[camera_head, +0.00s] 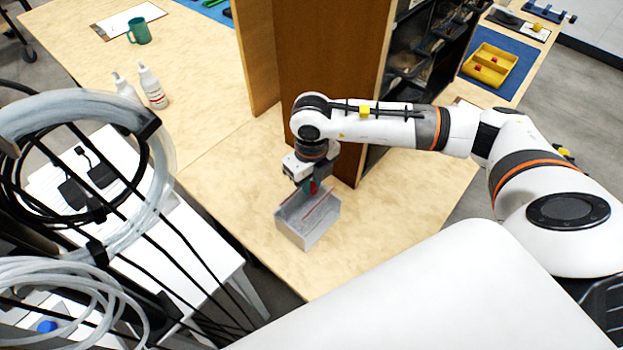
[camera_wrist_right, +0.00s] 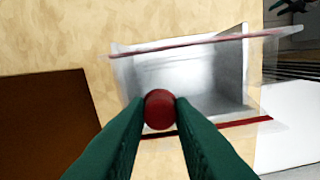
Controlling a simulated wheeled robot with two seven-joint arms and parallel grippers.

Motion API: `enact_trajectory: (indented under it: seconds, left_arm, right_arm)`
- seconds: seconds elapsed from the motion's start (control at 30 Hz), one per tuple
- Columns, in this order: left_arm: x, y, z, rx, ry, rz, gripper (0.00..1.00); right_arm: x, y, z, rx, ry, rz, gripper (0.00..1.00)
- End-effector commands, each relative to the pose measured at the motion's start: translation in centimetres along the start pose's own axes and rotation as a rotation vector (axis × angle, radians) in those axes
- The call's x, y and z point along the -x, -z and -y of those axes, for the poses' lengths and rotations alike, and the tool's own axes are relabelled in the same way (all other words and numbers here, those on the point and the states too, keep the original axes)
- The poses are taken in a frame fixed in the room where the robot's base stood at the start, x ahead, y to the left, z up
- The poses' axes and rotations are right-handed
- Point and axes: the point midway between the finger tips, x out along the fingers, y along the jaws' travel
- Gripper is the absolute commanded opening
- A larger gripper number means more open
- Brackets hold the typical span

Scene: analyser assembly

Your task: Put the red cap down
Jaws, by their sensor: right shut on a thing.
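The red cap (camera_wrist_right: 159,109) is held between the two green fingers of my right gripper (camera_wrist_right: 160,112) in the right wrist view. In the head view, the right gripper (camera_head: 311,187) points down at the far edge of an open grey box (camera_head: 308,228) on the wooden table. In the wrist view, the cap shows in front of the near rim of the box (camera_wrist_right: 200,75), which has clear walls with red strips. Whether the cap is over the inside or the rim cannot be told exactly. My left gripper is not in view.
A brown wooden panel (camera_head: 326,70) and dark shelving (camera_head: 425,50) stand behind the right gripper. White bottles (camera_head: 151,87) and a green mug (camera_head: 139,31) stand on the table at left. Hose coils (camera_head: 150,180) and cables fill the left foreground. A yellow tray (camera_head: 489,65) lies at right.

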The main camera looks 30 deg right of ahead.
Motion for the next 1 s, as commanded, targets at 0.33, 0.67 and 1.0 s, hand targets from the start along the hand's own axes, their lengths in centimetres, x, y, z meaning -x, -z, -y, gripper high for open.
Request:
enact_trajectory:
  seconds: [0.33,0.67,1.0]
  left_arm:
    - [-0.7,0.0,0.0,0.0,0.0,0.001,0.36]
    - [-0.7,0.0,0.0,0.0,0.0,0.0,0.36]
    - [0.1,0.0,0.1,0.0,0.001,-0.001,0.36]
  right_arm:
    - [-0.6,0.0,0.0,0.0,0.0,0.0,0.23]
    - [-0.6,0.0,0.0,0.0,0.0,0.0,0.43]
    - [1.9,0.1,0.0,0.002,0.002,-0.006,0.43]
